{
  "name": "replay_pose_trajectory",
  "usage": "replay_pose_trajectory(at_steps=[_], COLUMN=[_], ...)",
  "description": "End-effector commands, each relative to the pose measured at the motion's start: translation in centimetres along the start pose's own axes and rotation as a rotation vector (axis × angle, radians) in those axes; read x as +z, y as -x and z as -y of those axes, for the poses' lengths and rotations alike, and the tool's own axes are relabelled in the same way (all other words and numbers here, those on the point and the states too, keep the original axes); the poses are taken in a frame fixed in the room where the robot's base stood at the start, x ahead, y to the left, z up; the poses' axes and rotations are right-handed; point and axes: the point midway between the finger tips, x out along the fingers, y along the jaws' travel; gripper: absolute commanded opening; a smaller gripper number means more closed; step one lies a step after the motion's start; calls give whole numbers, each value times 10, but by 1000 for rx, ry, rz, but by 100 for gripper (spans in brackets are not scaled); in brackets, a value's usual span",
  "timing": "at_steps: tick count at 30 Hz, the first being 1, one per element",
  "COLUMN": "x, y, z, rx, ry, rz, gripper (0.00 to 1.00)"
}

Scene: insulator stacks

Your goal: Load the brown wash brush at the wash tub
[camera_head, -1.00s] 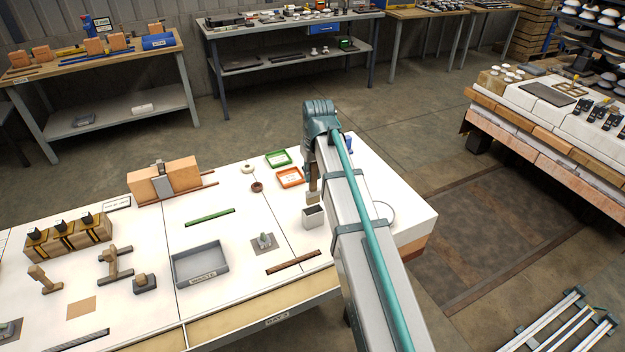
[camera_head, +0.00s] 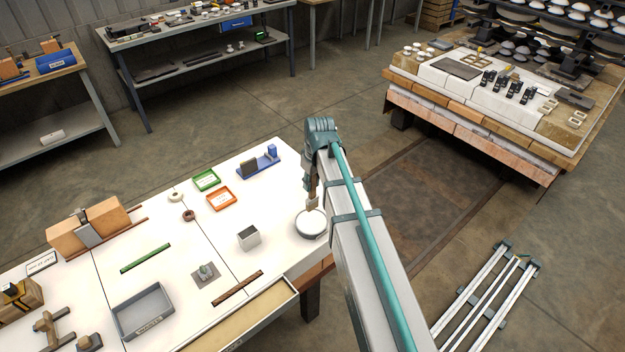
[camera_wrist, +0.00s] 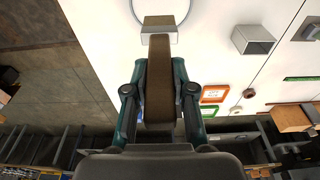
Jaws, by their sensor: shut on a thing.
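My gripper (camera_wrist: 160,75) is shut on the brown wash brush (camera_wrist: 160,95), with a finger on each side of its handle. The brush's tan end (camera_wrist: 160,22) points to the top of the wrist view and overlaps the ring of the wash tub. In the head view the brush (camera_head: 312,190) hangs down from my gripper over the round white wash tub (camera_head: 311,224), near the table's right end. My arm partly hides the tub there. I cannot tell whether the brush end touches the tub's contents.
A grey open box (camera_head: 248,237) stands left of the tub. Orange (camera_head: 221,199) and green (camera_head: 206,180) trays and a blue holder (camera_head: 259,161) lie behind. A brown strip (camera_head: 237,288) lies nearer the front edge.

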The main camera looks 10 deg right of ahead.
Motion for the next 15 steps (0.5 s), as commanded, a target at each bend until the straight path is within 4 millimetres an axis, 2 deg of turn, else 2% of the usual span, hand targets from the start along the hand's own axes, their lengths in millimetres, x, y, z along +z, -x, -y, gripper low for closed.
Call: replay_pose_trajectory(at_steps=[15], x=[6], y=[-40], z=[0], rx=[0], ry=[2], rz=[0], gripper=[0])
